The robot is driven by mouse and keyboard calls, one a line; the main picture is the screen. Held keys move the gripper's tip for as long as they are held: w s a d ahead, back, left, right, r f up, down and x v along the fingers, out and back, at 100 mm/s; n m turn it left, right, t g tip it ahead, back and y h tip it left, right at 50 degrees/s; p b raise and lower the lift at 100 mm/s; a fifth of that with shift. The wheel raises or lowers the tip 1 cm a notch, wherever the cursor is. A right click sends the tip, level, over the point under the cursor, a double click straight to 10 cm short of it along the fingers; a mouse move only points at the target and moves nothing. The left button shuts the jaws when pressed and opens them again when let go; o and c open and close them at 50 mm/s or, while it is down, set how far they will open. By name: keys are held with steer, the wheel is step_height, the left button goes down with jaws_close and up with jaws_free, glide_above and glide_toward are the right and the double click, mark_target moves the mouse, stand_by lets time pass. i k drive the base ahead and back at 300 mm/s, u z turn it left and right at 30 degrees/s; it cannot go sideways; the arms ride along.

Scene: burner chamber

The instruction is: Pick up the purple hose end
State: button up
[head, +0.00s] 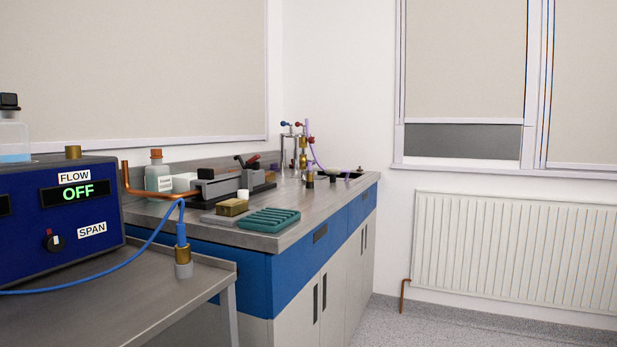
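A thin purple hose (314,154) shows small and far off, near the back end of the bench. It curves down and to the right beside a brass-coloured fitting (303,160) and a metal stand with red and blue taps (291,125). An upright purple piece (308,128) rises above the fitting. I cannot tell at this size which part is the hose's free end. My gripper is not in view.
The bench (290,222) with blue drawers also carries a vise-like grey tool (217,186), a green ribbed tray (269,219) and a bottle (158,172). A blue control box (60,215) on a nearer table (130,310) reads OFF. Floor shows clear before the radiator (510,250).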

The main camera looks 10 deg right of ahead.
mark_target(310, 175)
steer(key=z, duration=1.3)
steer(key=i, duration=3.15)
steer(key=u, duration=3.6)
